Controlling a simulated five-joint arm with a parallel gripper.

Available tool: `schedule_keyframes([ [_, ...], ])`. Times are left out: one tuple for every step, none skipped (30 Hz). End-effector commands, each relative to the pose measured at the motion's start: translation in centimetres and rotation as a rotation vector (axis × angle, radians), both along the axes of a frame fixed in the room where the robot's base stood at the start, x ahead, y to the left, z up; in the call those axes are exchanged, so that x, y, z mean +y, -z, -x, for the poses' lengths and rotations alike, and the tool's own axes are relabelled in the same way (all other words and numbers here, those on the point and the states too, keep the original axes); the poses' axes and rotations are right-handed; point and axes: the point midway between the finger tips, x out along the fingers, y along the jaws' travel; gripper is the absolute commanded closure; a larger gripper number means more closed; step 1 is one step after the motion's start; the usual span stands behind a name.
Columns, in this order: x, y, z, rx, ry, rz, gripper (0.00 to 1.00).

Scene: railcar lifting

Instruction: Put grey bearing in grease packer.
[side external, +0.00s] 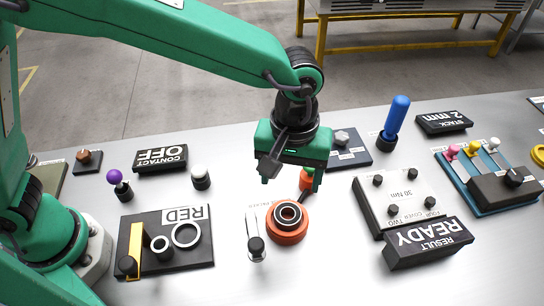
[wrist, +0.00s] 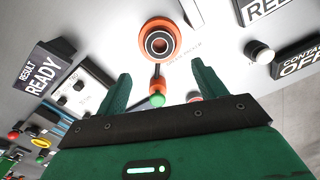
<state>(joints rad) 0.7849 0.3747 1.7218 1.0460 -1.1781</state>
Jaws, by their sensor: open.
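My gripper (side external: 291,180) is open and empty, pointing down above and behind the packer. In the wrist view my gripper (wrist: 161,72) has the packer beyond its fingertips.
The RED fixture (side external: 190,249) lies farther left. A cover plate (side external: 391,194) and the READY sign (side external: 428,243) are on the right. A blue handle (side external: 395,119) stands upright behind.

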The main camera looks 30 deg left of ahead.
Motion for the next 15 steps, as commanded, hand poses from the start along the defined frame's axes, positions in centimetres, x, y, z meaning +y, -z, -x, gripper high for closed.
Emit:
schedule_keyframes([
  [-0.02,-0.47,-0.01,-0.001,0.000,0.001,0.30],
  [-0.02,-0.69,-0.01,-0.002,0.000,0.001,0.30],
  [-0.02,-0.92,-0.01,-0.002,0.000,0.001,0.30],
  [-0.01,-1.06,0.00,-0.002,0.000,0.001,0.30],
  [-0.01,-1.17,0.00,-0.001,0.000,0.001,0.30],
  [0.00,-1.27,0.01,0.000,0.000,0.001,0.30],
  [0.00,-1.32,0.01,0.000,0.000,0.001,0.30],
  [0.00,-1.35,0.02,0.000,0.000,0.001,0.30],
  [0.00,-1.37,0.02,0.000,0.000,0.001,0.30],
  [0.00,-1.37,0.02,0.000,0.000,0.001,0.30],
  [0.00,-1.36,0.02,0.000,0.000,0.001,0.30],
  [0.00,-1.36,0.02,0.000,0.000,0.001,0.30],
  [0.00,-1.35,0.01,0.000,0.000,0.001,0.30],
  [0.00,-1.35,0.01,0.000,0.000,0.001,0.30],
  [0.00,-1.34,0.01,0.000,0.000,0.001,0.30],
])
